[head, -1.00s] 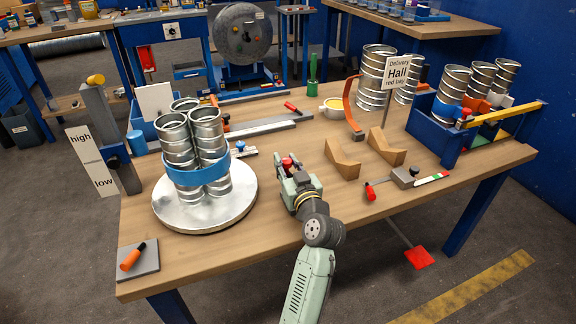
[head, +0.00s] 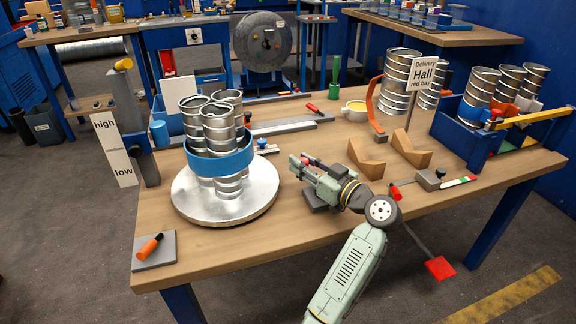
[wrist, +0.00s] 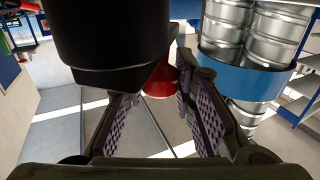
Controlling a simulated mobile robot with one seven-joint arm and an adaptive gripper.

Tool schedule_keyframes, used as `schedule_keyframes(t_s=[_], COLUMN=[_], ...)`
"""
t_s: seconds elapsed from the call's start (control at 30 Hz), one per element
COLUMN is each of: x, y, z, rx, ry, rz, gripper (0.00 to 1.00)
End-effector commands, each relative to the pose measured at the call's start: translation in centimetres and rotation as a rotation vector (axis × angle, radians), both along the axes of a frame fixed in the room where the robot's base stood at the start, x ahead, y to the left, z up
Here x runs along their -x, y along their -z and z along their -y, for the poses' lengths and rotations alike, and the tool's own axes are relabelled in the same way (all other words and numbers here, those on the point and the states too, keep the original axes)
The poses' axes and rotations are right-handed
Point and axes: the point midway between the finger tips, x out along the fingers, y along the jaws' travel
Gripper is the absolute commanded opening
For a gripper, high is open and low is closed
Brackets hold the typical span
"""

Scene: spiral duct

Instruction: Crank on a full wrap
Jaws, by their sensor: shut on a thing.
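A round silver turntable (head: 225,205) stands on the left of the bench. It carries a bundle of upright metal ducts (head: 220,125) with a blue band (head: 222,163) around them; the band also shows at upper right in the wrist view (wrist: 240,75). My gripper (head: 301,163) is just right of the turntable, pointing left. It is shut on a red crank knob (head: 307,160), which also shows between the fingers in the wrist view (wrist: 161,80). The rest of the crank is mostly hidden by my gripper and arm.
Wooden V-blocks (head: 367,158) and a red-handled clamp tool (head: 428,180) lie right of my arm. A high-low gauge (head: 115,150) stands at left. An orange-handled tool (head: 150,246) lies at the front left corner. A blue bin (head: 462,140) with ducts is at right.

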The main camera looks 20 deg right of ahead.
Motion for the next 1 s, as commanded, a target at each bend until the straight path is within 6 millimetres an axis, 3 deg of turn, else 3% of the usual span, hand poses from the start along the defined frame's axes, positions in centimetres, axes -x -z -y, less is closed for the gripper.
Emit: schedule_keyframes(t_s=[0.43, 0.47, 0.77, 1.0], x=[0.21, 0.2, 0.18, 0.19], y=[0.01, 0.01, 0.02, 0.02], z=[0.28, 0.28, 0.34, 0.39], rx=[0.003, 0.003, 0.001, 0.0], ry=[-0.007, -0.006, -0.004, -0.003], rz=[-0.001, -0.001, -0.001, -0.001], gripper=[0.0, 0.26, 0.46, 0.46])
